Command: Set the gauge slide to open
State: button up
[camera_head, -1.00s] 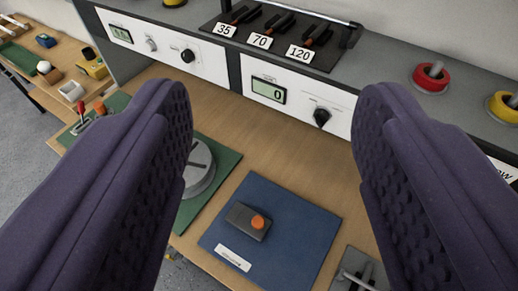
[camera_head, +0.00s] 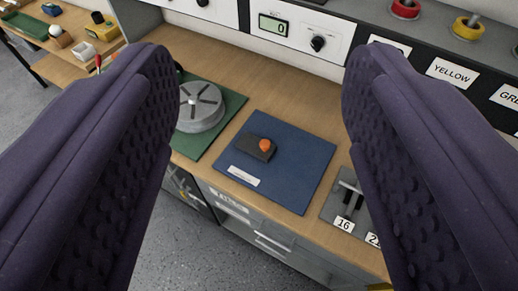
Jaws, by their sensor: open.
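A small dark grey block with an orange round knob (camera_head: 261,147) lies on a blue mat (camera_head: 300,180) at the middle of the bench; it may be the gauge slide, but I cannot tell. A white label strip (camera_head: 244,176) is at the mat's front left edge. My gripper (camera_head: 255,85) is open, its two purple padded fingers wide apart at left and right, with nothing between them. The block appears between the fingers in the picture, apart from them and further off.
A grey round part (camera_head: 200,107) sits on a green mat (camera_head: 228,103) left of the blue one. A plate with dark levers (camera_head: 347,200), labelled 16, is at right. A panel with a display reading 0 (camera_head: 273,26) stands behind. Red (camera_head: 405,9) and yellow (camera_head: 467,27) rings are on the shelf.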

aim_at(262, 150)
jog(key=i+l+u, duration=0.1)
jog(key=i, duration=0.3)
jog(key=i+l+u, duration=0.1)
jog(key=i+l, duration=0.25)
jog(key=i, duration=0.1)
